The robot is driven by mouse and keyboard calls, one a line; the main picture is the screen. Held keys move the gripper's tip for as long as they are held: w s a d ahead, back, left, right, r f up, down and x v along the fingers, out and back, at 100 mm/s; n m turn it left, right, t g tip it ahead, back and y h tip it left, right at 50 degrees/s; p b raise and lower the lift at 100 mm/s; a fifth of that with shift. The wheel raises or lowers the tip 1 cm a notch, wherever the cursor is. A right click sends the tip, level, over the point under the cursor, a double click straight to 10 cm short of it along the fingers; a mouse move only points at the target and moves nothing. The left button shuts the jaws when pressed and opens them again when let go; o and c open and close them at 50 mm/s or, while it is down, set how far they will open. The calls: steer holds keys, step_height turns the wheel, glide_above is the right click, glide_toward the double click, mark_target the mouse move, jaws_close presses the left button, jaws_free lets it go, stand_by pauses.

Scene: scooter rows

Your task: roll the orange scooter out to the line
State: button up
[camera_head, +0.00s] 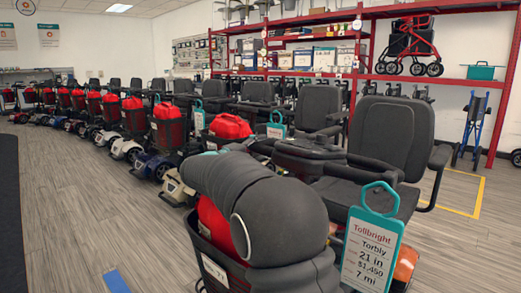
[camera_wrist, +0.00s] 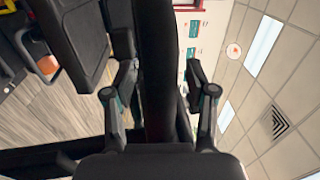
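The orange scooter is nearest in the head view; its orange body (camera_head: 405,264) shows at the lower right behind a teal-framed price tag (camera_head: 368,250). Its dark seat (camera_head: 392,133) stands behind. My dark grey arm covers much of its front, and my gripper is hidden there. In the wrist view an orange patch (camera_wrist: 48,65) shows at the left beside a dark seat-like part. My gripper (camera_wrist: 160,82) has its fingers apart, one on each side of a thick dark bar (camera_wrist: 158,40). I cannot tell whether they touch it. A blue strip (camera_head: 116,282) lies on the floor at lower left.
A long row of scooters with red baskets or bags (camera_head: 168,112) runs off to the far left. Red shelving (camera_head: 290,75) stands behind. A yellow floor outline (camera_head: 478,195) is at the right. The wood floor (camera_head: 70,215) at left is clear, beside a dark mat (camera_head: 10,215).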

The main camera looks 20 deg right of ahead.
steer(key=shift+a, duration=0.1)
steer(key=v, duration=1.1)
steer(key=shift+s+a, duration=0.15)
steer(key=shift+a, duration=0.25)
